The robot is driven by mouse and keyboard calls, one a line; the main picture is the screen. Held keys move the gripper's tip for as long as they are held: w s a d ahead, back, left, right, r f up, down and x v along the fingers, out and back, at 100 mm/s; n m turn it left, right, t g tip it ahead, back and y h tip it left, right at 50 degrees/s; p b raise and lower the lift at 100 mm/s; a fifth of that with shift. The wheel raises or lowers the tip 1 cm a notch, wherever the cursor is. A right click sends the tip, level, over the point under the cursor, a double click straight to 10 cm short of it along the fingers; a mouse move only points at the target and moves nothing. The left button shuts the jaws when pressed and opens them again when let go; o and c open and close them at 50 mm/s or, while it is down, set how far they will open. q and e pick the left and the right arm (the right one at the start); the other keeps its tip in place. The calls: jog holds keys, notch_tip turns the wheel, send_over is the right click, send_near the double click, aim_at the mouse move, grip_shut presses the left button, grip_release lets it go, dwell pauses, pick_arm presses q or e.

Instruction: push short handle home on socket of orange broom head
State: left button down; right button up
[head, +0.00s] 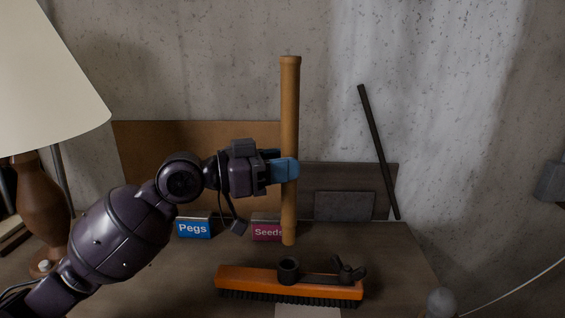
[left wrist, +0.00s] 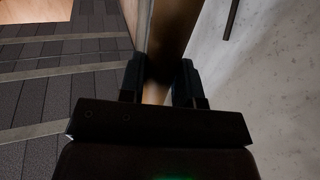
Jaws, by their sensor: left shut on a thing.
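The short wooden handle (head: 290,110) stands upright in the head view. My left gripper (head: 285,171) is shut on it around its middle, and the jaws show on both sides of the handle (left wrist: 171,40) in the left wrist view. The handle's lower end appears above the orange broom head (head: 245,281), with a visible gap to the black socket (head: 288,268). The broom head lies bristles down on the table, with a wing nut (head: 348,271) to the right of the socket. My right gripper is not in view.
A blue "Pegs" sign (head: 194,229) and a red "Seeds" sign (head: 266,232) stand behind the broom head. A lamp (head: 42,85) is at the left. A dark rod (head: 379,150) leans on the wall at the right.

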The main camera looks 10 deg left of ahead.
aim_at(283, 225)
pick_arm(q)
jog(key=shift+f+b, duration=1.25)
jog(key=shift+f, duration=0.9)
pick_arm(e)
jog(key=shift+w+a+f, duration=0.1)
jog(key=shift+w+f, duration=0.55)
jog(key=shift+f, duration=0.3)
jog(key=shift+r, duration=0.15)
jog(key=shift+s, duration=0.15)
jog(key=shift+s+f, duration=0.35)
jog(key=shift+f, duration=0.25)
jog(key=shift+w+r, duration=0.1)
